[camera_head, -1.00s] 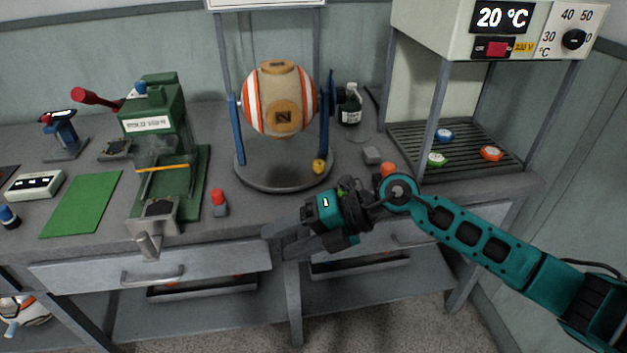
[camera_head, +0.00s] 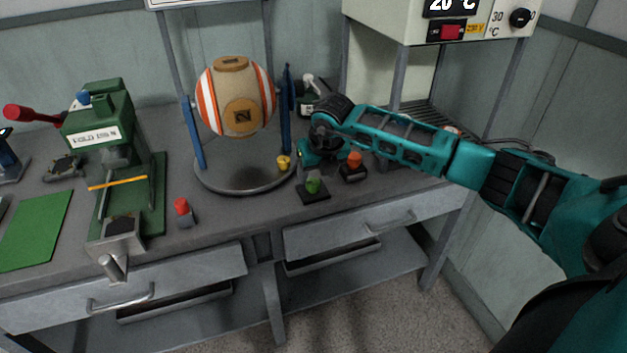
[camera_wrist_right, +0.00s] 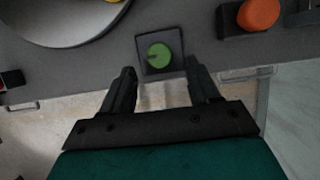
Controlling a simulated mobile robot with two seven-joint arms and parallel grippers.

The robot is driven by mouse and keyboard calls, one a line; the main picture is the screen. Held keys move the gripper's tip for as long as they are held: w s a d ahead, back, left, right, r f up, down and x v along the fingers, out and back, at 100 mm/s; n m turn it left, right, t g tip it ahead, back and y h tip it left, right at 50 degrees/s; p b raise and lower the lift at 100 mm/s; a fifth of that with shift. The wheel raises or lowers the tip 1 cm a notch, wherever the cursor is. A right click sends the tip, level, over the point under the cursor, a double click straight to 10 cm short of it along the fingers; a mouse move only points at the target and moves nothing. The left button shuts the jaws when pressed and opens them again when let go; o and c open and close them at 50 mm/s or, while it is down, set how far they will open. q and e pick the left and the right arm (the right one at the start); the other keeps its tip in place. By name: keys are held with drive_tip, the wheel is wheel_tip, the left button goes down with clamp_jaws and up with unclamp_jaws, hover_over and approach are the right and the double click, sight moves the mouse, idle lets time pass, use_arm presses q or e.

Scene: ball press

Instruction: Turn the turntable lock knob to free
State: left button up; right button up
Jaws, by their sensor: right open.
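The round grey turntable (camera_head: 215,183) carries the striped ball in a blue frame. A small yellow knob (camera_head: 284,162) sits on its right rim; only its edge shows in the right wrist view. A green knob (camera_head: 313,184) on a dark square plate stands right of the turntable; I cannot tell which knob is the lock. My right gripper (camera_wrist_right: 161,68) is open and empty. In the right wrist view its fingertips are spread just short of the green knob (camera_wrist_right: 159,55), which lies between their lines. The head view does not show the fingertips clearly. My left gripper is out of view.
An orange knob (camera_head: 354,160) on a dark block stands close right of the green knob. A red button (camera_head: 182,206) stands at the left front of the turntable. The green press (camera_head: 100,130) is further left. The bench front edge and drawers lie close below.

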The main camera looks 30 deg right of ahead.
sight(314, 182)
drive_tip(key=x, duration=0.5)
drive_tip(key=shift+r, duration=0.1)
drive_tip(key=c, duration=1)
drive_tip(key=shift+c, duration=0.2)
